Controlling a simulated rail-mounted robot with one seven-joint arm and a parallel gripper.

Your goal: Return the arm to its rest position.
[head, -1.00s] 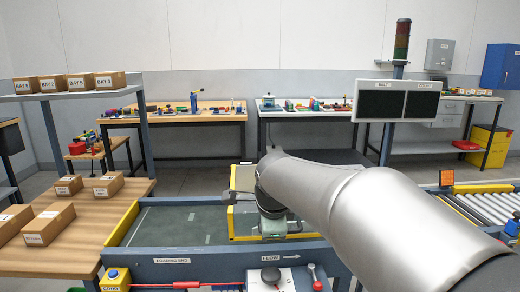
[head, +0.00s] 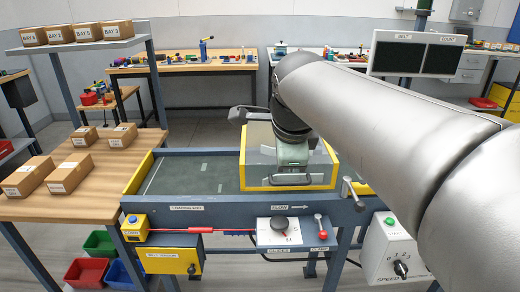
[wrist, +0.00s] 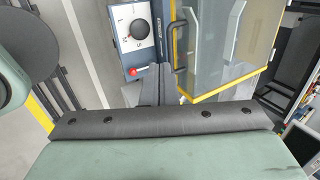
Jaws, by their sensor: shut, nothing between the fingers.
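My arm reaches in from the right of the head view and bends down over the conveyor. My gripper (head: 292,178) hangs at its end, in front of a yellow-edged guard box (head: 257,142) on the belt; its fingertips are hard to make out there. In the wrist view my gripper's dark fingers (wrist: 156,84) are together and empty. The guard's clear panel and dark handle (wrist: 178,47) show just beyond and right of them. I cannot tell whether the fingers touch the guard.
The conveyor belt (head: 190,175) is bare left of the guard. A control panel with a black knob (head: 280,224) and red lever (head: 319,222) is on the near rail. Cartons (head: 70,172) stand on the wooden table (head: 95,205) at left. A speed box (head: 395,248) is at lower right.

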